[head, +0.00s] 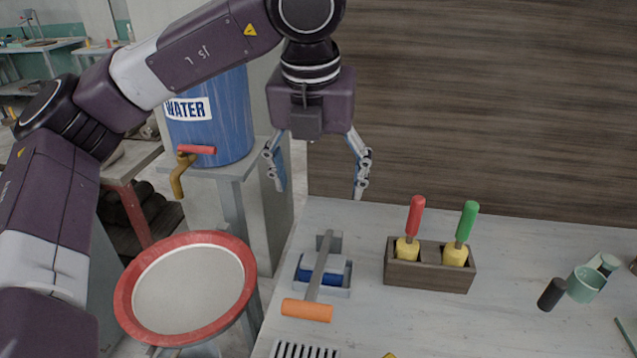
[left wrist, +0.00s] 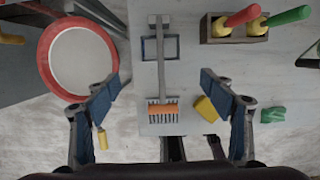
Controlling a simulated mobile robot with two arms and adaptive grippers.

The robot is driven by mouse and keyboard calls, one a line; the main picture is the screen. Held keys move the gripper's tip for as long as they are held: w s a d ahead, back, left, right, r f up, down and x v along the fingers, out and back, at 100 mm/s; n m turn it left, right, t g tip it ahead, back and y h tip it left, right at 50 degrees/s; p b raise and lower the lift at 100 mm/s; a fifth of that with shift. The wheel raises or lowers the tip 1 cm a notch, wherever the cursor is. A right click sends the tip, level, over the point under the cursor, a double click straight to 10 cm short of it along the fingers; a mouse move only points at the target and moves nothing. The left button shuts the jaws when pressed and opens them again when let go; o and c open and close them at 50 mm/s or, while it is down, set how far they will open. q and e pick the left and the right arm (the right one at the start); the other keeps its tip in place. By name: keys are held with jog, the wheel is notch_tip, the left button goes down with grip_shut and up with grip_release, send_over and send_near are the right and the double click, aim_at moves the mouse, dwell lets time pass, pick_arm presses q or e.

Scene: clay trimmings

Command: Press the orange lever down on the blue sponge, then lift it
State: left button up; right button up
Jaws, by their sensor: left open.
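The orange lever handle (head: 307,310) sits at the near end of a grey bar that runs over a small grey frame on the table. The blue sponge (head: 333,279) lies in that frame, partly hidden under the bar. I cannot tell whether bar and sponge touch. My left gripper (head: 319,188) is open and empty, pointing down, above and behind the lever in the head view. In the left wrist view the orange handle (left wrist: 164,109) shows between the two spread fingers (left wrist: 160,82), not touching either. My right gripper is out of view.
A wooden holder (head: 428,277) with red- and green-handled tools stands right of the lever. A red-rimmed round basin (head: 240,300) is on the left, below a blue water barrel (head: 225,125). A slotted grate (head: 305,351) lies just in front of the handle. A dark wall (head: 480,110) closes the back.

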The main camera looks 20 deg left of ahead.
pick_arm(q)
jog(key=v, duration=1.1)
jog(key=shift+r, duration=0.15)
